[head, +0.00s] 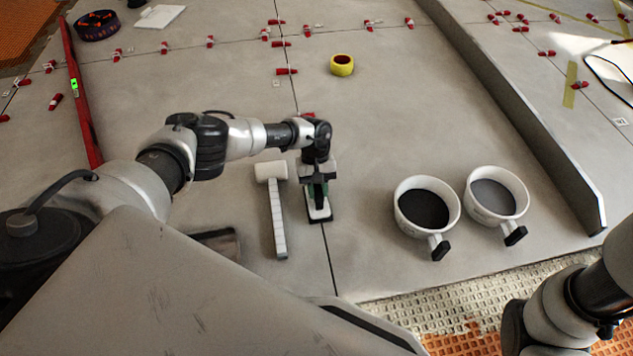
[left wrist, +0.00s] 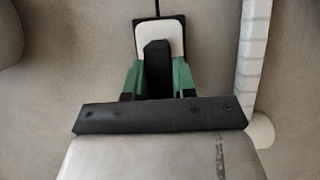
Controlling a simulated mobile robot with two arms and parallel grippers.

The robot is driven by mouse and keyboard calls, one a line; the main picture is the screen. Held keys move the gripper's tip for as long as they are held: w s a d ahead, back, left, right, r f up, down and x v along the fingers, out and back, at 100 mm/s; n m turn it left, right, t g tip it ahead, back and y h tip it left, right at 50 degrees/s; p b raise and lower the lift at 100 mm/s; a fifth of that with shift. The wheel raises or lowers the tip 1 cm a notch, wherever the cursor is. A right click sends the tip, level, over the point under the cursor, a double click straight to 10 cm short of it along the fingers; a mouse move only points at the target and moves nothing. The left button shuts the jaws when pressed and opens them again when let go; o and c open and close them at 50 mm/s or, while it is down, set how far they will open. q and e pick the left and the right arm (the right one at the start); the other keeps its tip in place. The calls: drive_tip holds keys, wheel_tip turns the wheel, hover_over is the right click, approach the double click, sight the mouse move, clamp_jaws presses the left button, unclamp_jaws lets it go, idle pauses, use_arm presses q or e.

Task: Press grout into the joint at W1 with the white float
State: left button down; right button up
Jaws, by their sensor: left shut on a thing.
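The white float (head: 318,213) has a pale plate with a dark rim and a black handle. It sits at or just above the dark tile joint (head: 328,258); I cannot tell whether it touches. My left gripper (head: 318,187) is shut on the float's handle from above. In the left wrist view, the float (left wrist: 174,40) shows between the green-sided fingers of the left gripper (left wrist: 158,80), and the joint runs on from its far end. I cannot read a W1 mark at the joint. My right arm shows at lower right, but its gripper is outside the frame.
A white mallet (head: 277,215) lies just left of the float. Two white cups with dark contents, a left one (head: 408,222) and a right one (head: 482,208), stand to the right. A yellow tape roll (head: 342,65), red clips and a red level (head: 80,90) lie farther off.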

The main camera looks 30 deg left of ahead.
use_arm(q)
drive_tip(key=shift+s+d+p, duration=0.75)
drive_tip(key=shift+s+p, duration=0.1)
drive_tip(key=shift+s, duration=0.25)
drive_tip(key=shift+s+d+p, duration=0.3)
drive_tip(key=shift+s+p, duration=0.1)
drive_tip(key=shift+p, duration=0.05)
drive_tip(key=shift+s+d+r, duration=0.1)
drive_tip(key=shift+s+d, duration=0.05)
drive_tip(key=shift+s, duration=0.05)
drive_tip(key=shift+s+d+p, duration=0.2)
drive_tip(key=shift+s+p, duration=0.05)
drive_tip(key=shift+p, duration=0.1)
